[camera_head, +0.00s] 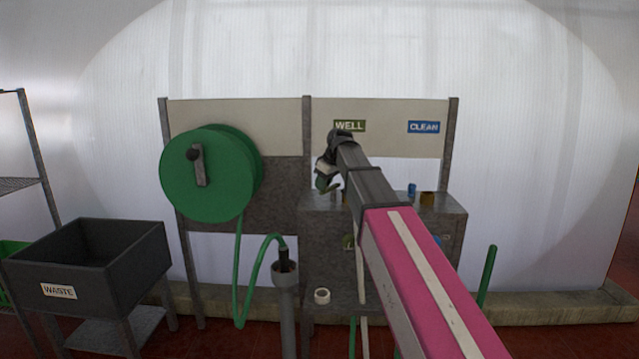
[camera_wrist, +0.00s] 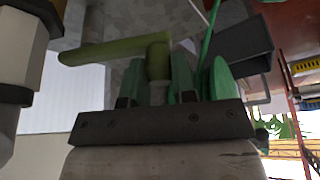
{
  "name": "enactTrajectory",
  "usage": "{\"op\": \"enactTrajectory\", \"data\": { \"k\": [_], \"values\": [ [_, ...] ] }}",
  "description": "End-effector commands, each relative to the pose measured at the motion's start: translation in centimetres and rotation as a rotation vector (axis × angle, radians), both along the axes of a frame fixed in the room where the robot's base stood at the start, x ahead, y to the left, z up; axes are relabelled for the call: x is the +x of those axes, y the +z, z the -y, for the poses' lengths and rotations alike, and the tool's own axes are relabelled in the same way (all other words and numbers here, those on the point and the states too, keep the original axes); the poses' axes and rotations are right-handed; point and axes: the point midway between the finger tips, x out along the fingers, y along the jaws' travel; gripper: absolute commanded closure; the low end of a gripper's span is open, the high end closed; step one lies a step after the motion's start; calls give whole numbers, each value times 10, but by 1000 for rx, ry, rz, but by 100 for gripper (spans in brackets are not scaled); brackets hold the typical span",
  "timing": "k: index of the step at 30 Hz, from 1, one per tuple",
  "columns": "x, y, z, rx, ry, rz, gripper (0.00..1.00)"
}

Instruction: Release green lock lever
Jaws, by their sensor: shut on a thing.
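The green lock lever shows in the wrist view as an olive-green handle (camera_wrist: 112,50) reaching left from a short upright hub. My gripper (camera_wrist: 163,82) has green fingers, one on each side of the hub and its grey stem, and is shut on the lever. In the head view my gripper (camera_head: 326,180) is above the left end of the grey cabinet (camera_head: 325,228), below the WELL sign (camera_head: 349,126). My wrist hides much of the gripper there, and the lever cannot be clearly made out.
A green hose reel (camera_head: 225,175) hangs left of the cabinet, its hose running down to a grey pipe (camera_head: 287,300). A dark WASTE bin (camera_head: 120,285) stands at the left. A CLEAN sign (camera_head: 424,127), a blue item (camera_head: 412,189) and a brown cup (camera_head: 427,198) are at the right.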

Motion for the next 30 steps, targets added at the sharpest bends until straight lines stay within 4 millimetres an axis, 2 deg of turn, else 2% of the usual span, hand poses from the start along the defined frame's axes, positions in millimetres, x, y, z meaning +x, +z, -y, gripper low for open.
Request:
{"op": "enactTrajectory", "data": {
  "k": [12,29,30],
  "values": [
    [-6,0,12,0,186,0,100],
    [-7,0,14,-2,214,-1,100],
    [-7,0,14,-2,213,-1,62]
  ]
}}
